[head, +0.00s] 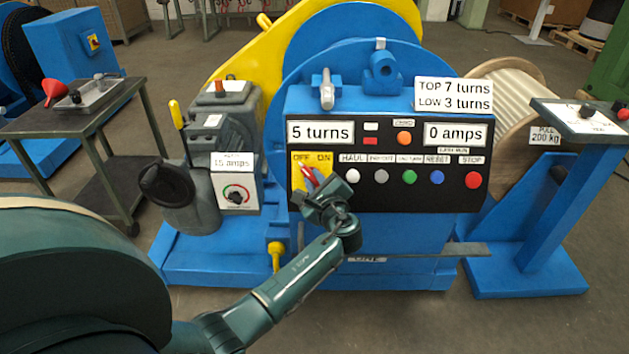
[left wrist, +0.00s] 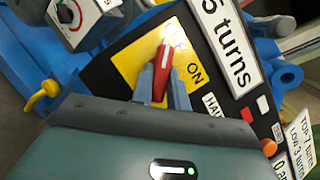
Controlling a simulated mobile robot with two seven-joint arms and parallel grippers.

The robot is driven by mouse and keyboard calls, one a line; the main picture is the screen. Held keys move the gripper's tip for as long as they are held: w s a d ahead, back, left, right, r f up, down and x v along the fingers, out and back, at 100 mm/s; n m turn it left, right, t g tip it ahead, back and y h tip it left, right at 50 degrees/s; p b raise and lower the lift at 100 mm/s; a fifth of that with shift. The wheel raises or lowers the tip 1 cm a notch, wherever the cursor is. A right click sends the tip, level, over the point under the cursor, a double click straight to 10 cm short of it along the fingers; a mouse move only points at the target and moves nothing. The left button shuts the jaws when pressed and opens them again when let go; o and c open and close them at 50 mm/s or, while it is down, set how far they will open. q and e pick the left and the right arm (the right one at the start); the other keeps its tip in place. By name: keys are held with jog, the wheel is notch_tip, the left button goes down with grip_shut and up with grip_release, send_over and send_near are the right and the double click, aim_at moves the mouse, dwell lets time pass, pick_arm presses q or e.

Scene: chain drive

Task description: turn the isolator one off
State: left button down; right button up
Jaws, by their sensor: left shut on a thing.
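The isolator is a red handle (head: 307,172) on a yellow plate (head: 297,182) marked OFF and ON, at the left end of the black control panel. The handle (left wrist: 163,68) has a white line and leans up-left in the head view, its tip close to the word OFF. My left gripper (head: 316,188) reaches it from below. In the left wrist view its two fingers (left wrist: 163,92) lie on either side of the red handle, shut on it. The handle's lower part is hidden by the gripper. My right gripper is not in view.
The panel (head: 390,205) carries several buttons, including a red STOP button (head: 474,179), right of the plate. Displays above read "5 turns" (head: 320,132) and "0 amps" (head: 455,134). A grey box with a dial (head: 236,194) stands to the left. A bar crosses below the panel.

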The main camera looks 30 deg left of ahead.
pick_arm(q)
jog(key=c, duration=1.4)
grip_release()
jog(key=shift+o, duration=0.2)
